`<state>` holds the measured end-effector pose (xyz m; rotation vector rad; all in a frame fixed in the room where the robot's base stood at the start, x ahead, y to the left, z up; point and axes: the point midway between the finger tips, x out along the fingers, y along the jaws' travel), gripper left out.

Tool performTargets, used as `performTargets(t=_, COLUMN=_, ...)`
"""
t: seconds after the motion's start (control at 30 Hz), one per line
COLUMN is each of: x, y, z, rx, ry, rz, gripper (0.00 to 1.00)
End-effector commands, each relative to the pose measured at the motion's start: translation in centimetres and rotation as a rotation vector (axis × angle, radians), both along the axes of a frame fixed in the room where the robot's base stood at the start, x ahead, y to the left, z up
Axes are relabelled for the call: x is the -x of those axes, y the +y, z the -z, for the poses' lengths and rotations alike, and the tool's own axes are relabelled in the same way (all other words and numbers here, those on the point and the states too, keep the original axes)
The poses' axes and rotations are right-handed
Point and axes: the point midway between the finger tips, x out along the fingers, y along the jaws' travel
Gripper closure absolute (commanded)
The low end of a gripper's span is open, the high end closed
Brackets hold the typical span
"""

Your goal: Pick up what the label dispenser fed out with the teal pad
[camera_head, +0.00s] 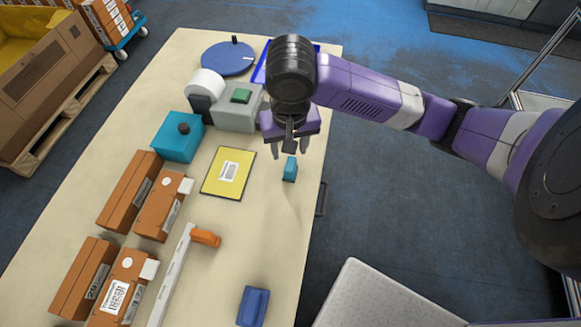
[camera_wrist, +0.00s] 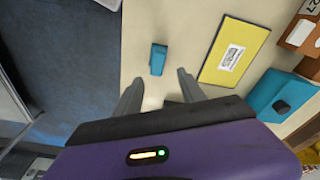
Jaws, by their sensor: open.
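A small upright teal block (camera_head: 290,171), which looks like the teal pad, stands on the table near its right edge. It also shows in the wrist view (camera_wrist: 158,60), just beyond the fingertips. My gripper (camera_head: 290,154) is open and empty above it, with its two fingers (camera_wrist: 159,76) spread to either side of the block's line. The grey label dispenser (camera_head: 236,117) stands farther back, with a white roll (camera_head: 205,84) at its left and a green piece (camera_head: 241,96) on top. I cannot make out a fed-out label; my arm is close by.
A yellow card with a printed barcode label (camera_head: 229,170) lies left of the block. A teal box with a black knob (camera_head: 176,143), several brown boxes (camera_head: 130,190), an orange-handled item (camera_head: 205,237) and a blue item (camera_head: 253,306) stand on the table (camera_head: 235,285). Around the block the tabletop is bare.

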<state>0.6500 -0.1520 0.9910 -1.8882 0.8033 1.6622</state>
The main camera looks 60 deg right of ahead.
Motion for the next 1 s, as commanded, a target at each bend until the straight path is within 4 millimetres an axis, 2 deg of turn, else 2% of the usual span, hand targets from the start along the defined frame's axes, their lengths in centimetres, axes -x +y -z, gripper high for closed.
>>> performTargets(t=0.13, x=0.9, y=0.3, z=0.0, rx=-0.014, ry=0.005, rz=0.242, gripper=0.53)
performTargets(t=0.3, x=1.2, y=0.1, z=0.0, rx=-0.016, ry=-0.002, rz=0.402, gripper=0.53)
performTargets(t=0.43, x=1.2, y=0.1, z=0.6, rx=-0.02, ry=-0.004, rz=0.435, gripper=0.53)
performTargets(t=0.73, x=0.8, y=-0.2, z=3.5, rx=-0.018, ry=-0.004, rz=0.435, gripper=0.53)
performTargets(t=1.0, x=0.2, y=-0.3, z=7.1, rx=-0.018, ry=-0.004, rz=0.434, gripper=0.53)
